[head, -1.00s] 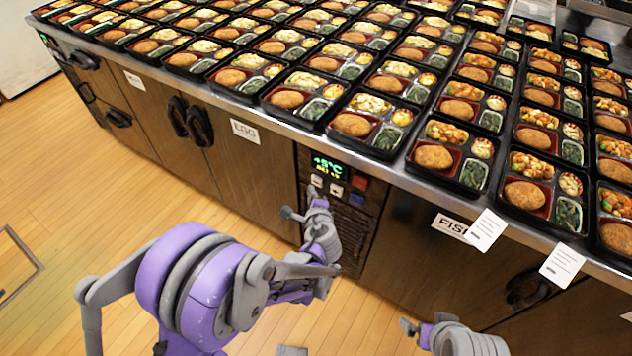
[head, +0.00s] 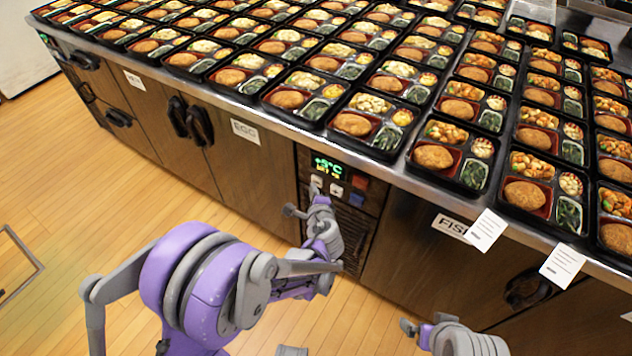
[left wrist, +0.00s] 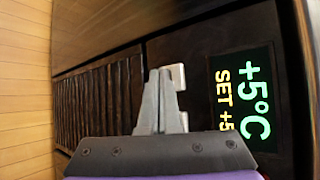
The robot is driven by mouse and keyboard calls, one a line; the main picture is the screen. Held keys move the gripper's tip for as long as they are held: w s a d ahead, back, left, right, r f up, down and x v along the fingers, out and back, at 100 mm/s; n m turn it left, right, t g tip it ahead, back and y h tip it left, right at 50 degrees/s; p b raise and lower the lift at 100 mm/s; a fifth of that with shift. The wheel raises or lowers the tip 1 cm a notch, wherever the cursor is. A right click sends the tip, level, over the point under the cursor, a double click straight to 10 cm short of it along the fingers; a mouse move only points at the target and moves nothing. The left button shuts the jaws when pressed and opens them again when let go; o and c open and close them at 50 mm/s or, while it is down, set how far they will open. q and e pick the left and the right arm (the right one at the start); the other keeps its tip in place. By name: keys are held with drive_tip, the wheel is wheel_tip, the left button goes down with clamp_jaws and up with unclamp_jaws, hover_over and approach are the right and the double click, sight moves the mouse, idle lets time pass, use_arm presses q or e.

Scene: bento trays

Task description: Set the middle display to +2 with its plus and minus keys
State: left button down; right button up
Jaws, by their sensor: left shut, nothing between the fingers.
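The display (head: 328,166) on the cabinet front is lit green. In the left wrist view the display (left wrist: 240,98) reads +5°C, with SET +5 in yellow. Two pale keys, a left key (head: 316,181) and a right key (head: 335,189), sit below it in the head view. My left gripper (head: 318,194) is shut and empty, just in front of the keys. In the left wrist view its fingertips (left wrist: 160,74) overlap a white key (left wrist: 179,76); I cannot tell whether they touch it. The key signs are unreadable. My right gripper (head: 416,327) is low, away from the panel.
Bento trays (head: 352,124) crowd the steel counter (head: 270,110) above the panel. A vent grille (left wrist: 98,100) lies below the keys. Red and blue squares (head: 359,188) sit right of them. Cabinet handles (head: 198,126) stick out at the left. Wooden floor (head: 60,200) is open in front.

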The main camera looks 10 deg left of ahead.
use_arm(q)
drive_tip(key=shift+w+d, duration=0.15)
drive_tip(key=shift+w, duration=0.25)
drive_tip(key=shift+s, duration=0.15)
idle(0.5)
drive_tip(key=shift+s+a, duration=0.3)
drive_tip(key=shift+s, duration=0.4)
drive_tip(key=shift+s, duration=0.1)
drive_tip(key=s, duration=0.1)
drive_tip(key=s+a, duration=0.1)
drive_tip(key=s, duration=0.2)
drive_tip(key=shift+s+a+b, duration=0.25)
drive_tip(key=shift+a+b, duration=0.05)
drive_tip(key=shift+a, duration=0.05)
idle(3.0)
